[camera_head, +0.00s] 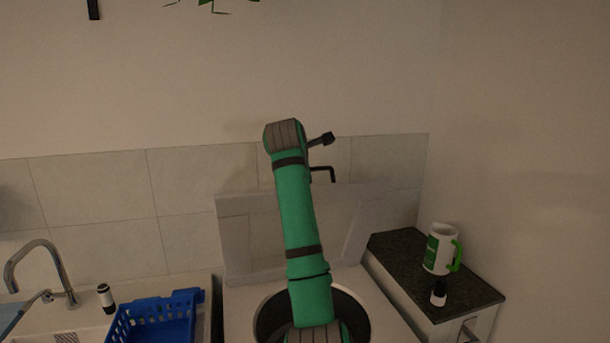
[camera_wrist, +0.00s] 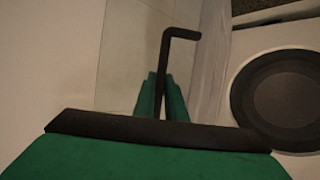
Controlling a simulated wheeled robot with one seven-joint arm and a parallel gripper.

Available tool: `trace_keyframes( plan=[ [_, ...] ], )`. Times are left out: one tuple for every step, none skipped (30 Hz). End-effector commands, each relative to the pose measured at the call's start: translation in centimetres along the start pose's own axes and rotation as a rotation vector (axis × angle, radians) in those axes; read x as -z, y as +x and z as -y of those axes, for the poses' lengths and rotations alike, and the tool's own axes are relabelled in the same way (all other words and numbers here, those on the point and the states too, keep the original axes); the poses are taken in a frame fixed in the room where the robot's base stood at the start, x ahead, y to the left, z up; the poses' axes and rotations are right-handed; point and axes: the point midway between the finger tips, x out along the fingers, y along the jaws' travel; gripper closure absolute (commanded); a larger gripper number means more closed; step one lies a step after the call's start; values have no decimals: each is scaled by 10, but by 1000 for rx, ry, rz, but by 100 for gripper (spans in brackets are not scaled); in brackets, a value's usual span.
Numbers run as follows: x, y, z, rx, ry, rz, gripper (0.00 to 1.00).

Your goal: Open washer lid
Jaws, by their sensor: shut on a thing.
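The washer lid (camera_head: 246,240) stands raised, leaning back toward the tiled wall, in the head view. The round dark drum opening (camera_head: 266,322) below it is uncovered; it also shows at the right in the wrist view (camera_wrist: 285,95). My arm hides the middle of the lid, and the fingers cannot be made out in the head view.
A dark counter (camera_head: 400,258) on the right bears a white and green mug (camera_head: 438,248) and a small dispenser (camera_head: 439,292). On the left are a blue basket (camera_head: 155,322), a faucet (camera_head: 42,262) and another small dispenser (camera_head: 106,297). The wall stands close behind the lid.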

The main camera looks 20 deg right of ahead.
Motion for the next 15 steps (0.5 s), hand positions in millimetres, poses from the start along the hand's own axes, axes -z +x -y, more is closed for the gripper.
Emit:
trace_keyframes(
  plan=[
    [-4, 1, 0, 1, 4, 6, 100],
    [-4, 0, 0, 1, 3, 6, 100],
    [-3, 0, 0, 1, 3, 5, 100],
    [-2, 0, -1, 1, 3, 5, 100],
    [-2, 0, -1, 0, 3, 5, 100],
    [-2, 0, -1, 0, 2, 5, 100],
    [-1, 0, -1, 0, 2, 4, 100],
    [-1, 0, -1, 0, 2, 4, 100],
    [-1, 0, -1, 0, 2, 4, 100],
    [-1, 0, -1, 0, 2, 4, 100],
    [0, 0, -1, 0, 2, 4, 100],
    [0, 0, -1, 0, 2, 4, 100],
    [0, 0, -1, 0, 2, 4, 100],
    [0, 0, -1, 0, 2, 4, 87],
    [0, 0, -1, 0, 2, 4, 82]
  ],
)
